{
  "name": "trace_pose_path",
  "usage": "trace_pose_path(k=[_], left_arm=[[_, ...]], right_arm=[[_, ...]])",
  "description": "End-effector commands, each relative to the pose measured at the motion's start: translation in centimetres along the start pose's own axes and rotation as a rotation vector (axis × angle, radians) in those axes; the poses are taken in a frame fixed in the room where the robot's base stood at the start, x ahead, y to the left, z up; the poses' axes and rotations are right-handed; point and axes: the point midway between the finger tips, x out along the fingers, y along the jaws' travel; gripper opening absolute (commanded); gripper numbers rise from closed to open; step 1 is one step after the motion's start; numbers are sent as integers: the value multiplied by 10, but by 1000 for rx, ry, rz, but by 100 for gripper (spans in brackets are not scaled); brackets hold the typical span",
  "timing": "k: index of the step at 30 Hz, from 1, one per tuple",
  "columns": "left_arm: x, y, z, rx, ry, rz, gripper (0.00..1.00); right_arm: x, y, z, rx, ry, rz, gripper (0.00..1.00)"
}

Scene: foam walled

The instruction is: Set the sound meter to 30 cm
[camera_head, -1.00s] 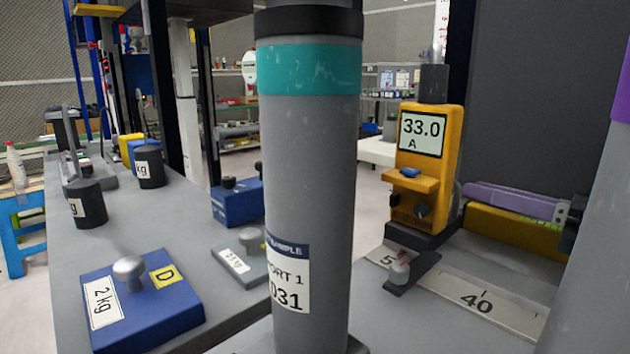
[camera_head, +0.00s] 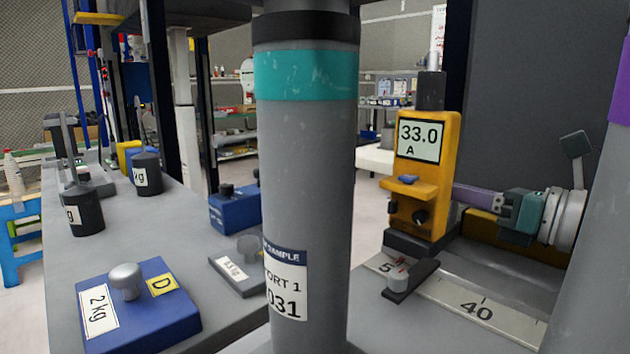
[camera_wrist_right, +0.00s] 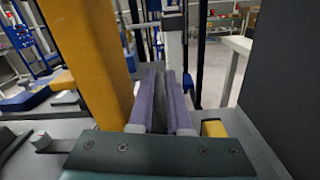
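The sound meter (camera_head: 424,170) is a yellow upright box in the head view, with a display reading 33.0 A. It stands on a dark base above a pale ruler (camera_head: 500,315). The base's dark foot (camera_head: 411,281) lies across the scale near a mark starting with 5; the rest of that number is covered. The 40 mark is farther right. My right gripper (camera_head: 470,198) is at the meter's right side, its purple finger ends partly hidden by the meter. In the wrist view, its fingers (camera_wrist_right: 164,95) are close together and empty, beside the yellow body. My left gripper is not seen.
A grey tube (camera_head: 308,180) with a teal band blocks the middle of the head view. A second grey tube (camera_head: 590,240) stands at the right edge. A blue 2 kg block (camera_head: 140,310) and dark weights (camera_head: 85,207) sit on the left table.

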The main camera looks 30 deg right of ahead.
Motion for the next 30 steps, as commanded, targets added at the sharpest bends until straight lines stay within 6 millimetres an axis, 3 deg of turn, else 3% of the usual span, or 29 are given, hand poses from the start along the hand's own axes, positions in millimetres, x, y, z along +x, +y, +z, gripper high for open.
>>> trace_pose_path(k=[3, 30], left_arm=[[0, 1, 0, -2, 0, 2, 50], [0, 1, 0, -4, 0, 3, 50]], right_arm=[[0, 1, 0, 0, 0, 3, 0], [0, 2, 0, 2, -1, 7, 0]])
